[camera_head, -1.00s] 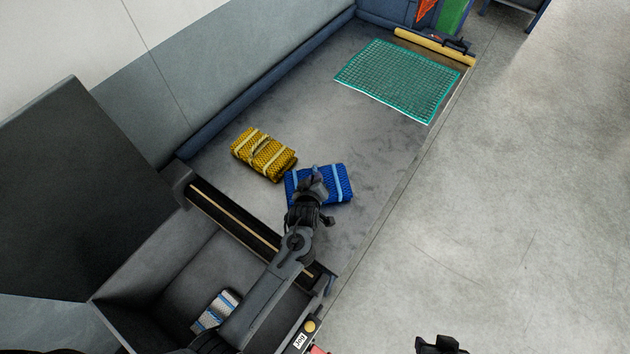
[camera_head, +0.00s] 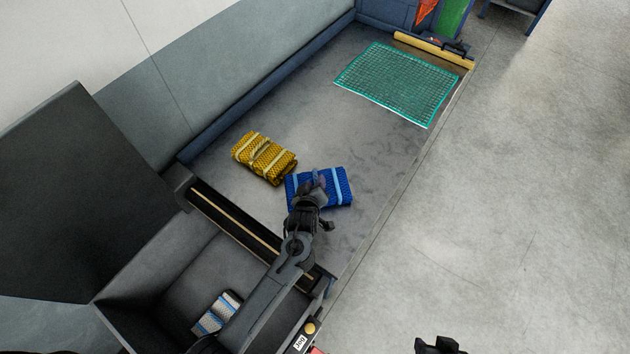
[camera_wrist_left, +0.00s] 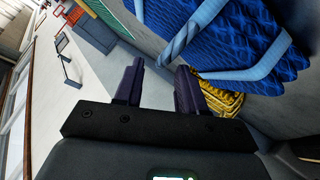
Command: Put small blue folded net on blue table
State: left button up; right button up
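The blue folded net (camera_head: 333,184), with light blue bands, lies on the grey work surface (camera_head: 345,135). My left gripper (camera_head: 317,182) is right over it and covers part of its left half. In the left wrist view the blue net (camera_wrist_left: 232,45) fills the upper right, and a light blue band reaches toward the gap between the fingers (camera_wrist_left: 160,80). The fingers are apart; I see nothing clamped between them. My right gripper (camera_head: 440,346) shows only in part at the bottom edge, and its state is unclear. Part of a blue-framed table (camera_head: 541,14) shows at the top right.
A yellow folded net (camera_head: 263,158) lies just left of the blue one. A green net sheet (camera_head: 400,83) lies at the far end. A grey-white folded net (camera_head: 217,312) sits in the open dark bin (camera_head: 190,262) in front. Bare floor (camera_head: 520,200) extends on the right.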

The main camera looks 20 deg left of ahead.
pick_arm(q)
jog(key=s+a+r+m+g+h+p, duration=0.1)
jog(key=s+r+m+g+p, duration=0.1)
jog(key=s+r, duration=0.4)
jog(key=s+a+r+m+g+h+p, duration=0.1)
jog(key=s+r+m+g+p, duration=0.2)
jog(key=s, duration=1.2)
jog(key=s+a+r+m+g+p, duration=0.1)
jog(key=s+r+m+g+p, duration=0.2)
jog(key=s+r+m, duration=0.3)
jog(key=s+r+p, duration=0.1)
jog(key=s+r, duration=0.1)
jog(key=s, duration=0.3)
jog(key=shift+a+r+m+h+p, duration=0.35)
jog(key=shift+a+m+h, duration=0.05)
notch_tip(320, 180, up, 9)
jog(key=p, duration=0.9)
jog(key=shift+f, duration=0.1)
